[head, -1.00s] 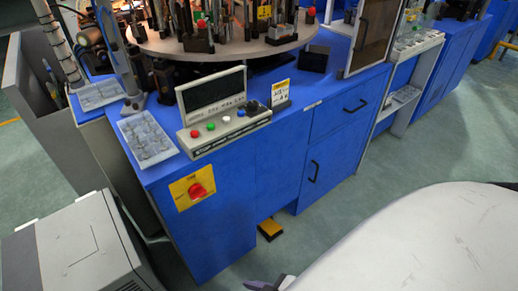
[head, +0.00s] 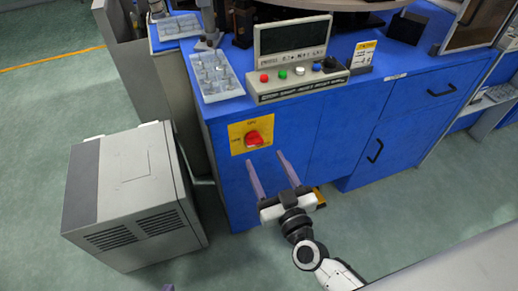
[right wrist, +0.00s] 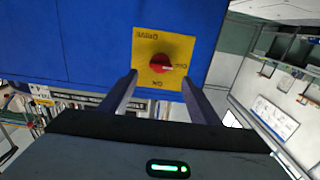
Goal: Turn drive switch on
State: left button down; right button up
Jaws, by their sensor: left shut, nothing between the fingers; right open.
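The drive switch is a red rotary knob (head: 253,138) on a yellow plate (head: 236,131) on the front of the blue cabinet. In the right wrist view the knob (right wrist: 157,63) shows a pale pointer mark toward the right-hand label. My right gripper (head: 266,158) is open and empty, its two purple fingers pointing at the plate from just below the knob. In the right wrist view the right fingertips (right wrist: 159,78) lie either side below the knob, apart from it. Only a purple tip of my left gripper (head: 168,288) shows at the bottom edge; it is shut.
A control panel (head: 297,84) with coloured buttons and a screen stands on the blue cabinet (head: 340,125) above the switch. A clear tray (head: 215,77) lies left of it. A grey box unit (head: 130,190) stands on the floor at left. Floor in front is open.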

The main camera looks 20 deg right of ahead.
aim_at(256, 144)
jog(key=w, duration=0.4)
jog(key=shift+w, duration=0.35)
jog(key=shift+w+a+b, duration=0.1)
jog(key=shift+w+b, duration=0.2)
jog(key=shift+w, duration=0.4)
jog(key=c, duration=1.1)
jog(key=shift+o, duration=0.2)
